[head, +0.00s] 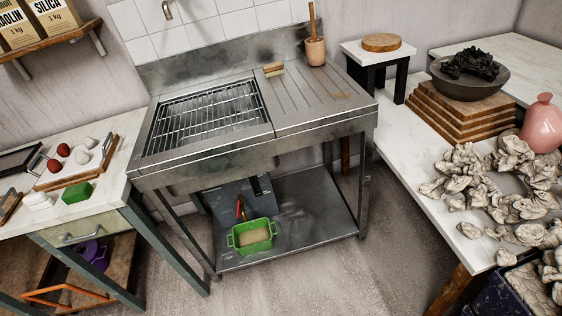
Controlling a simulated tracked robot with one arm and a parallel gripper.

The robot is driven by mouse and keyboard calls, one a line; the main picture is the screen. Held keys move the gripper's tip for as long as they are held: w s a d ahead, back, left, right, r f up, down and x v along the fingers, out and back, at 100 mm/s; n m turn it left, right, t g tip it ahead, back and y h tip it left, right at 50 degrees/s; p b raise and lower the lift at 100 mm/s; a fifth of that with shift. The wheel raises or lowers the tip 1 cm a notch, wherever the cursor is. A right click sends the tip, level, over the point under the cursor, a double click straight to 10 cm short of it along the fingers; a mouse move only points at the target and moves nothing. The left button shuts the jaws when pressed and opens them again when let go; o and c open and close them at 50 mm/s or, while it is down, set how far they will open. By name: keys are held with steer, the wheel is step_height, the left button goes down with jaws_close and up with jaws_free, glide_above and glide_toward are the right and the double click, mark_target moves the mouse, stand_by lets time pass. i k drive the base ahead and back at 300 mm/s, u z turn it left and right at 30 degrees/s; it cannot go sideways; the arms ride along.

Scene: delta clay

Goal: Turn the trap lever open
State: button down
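A steel sink unit (205,165) with a wire grate over its basin stands in the middle of the head view. Under it, on the lower steel shelf (315,205), sits a dark grey box (228,197), which may be the trap. A small upright red piece (238,209) shows in front of the box and may be its lever. I cannot tell its exact shape or whether it is joined to the box. A green tub (253,246) with beige contents stands just in front and hides the box's lower part. My gripper is not in view.
A left bench (50,218) with a drawer carries a tray and a green block (77,193). A right white table (425,170) holds crumpled clay lumps, a dark bowl (470,80) and a pink vase (541,125). The floor (330,280) before the sink is clear.

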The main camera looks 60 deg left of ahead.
mark_target(240, 201)
steer(key=z, duration=0.4)
steer(key=k, duration=1.25)
steer(key=u, duration=2.35)
steer(key=i, duration=1)
steer(key=z, duration=0.1)
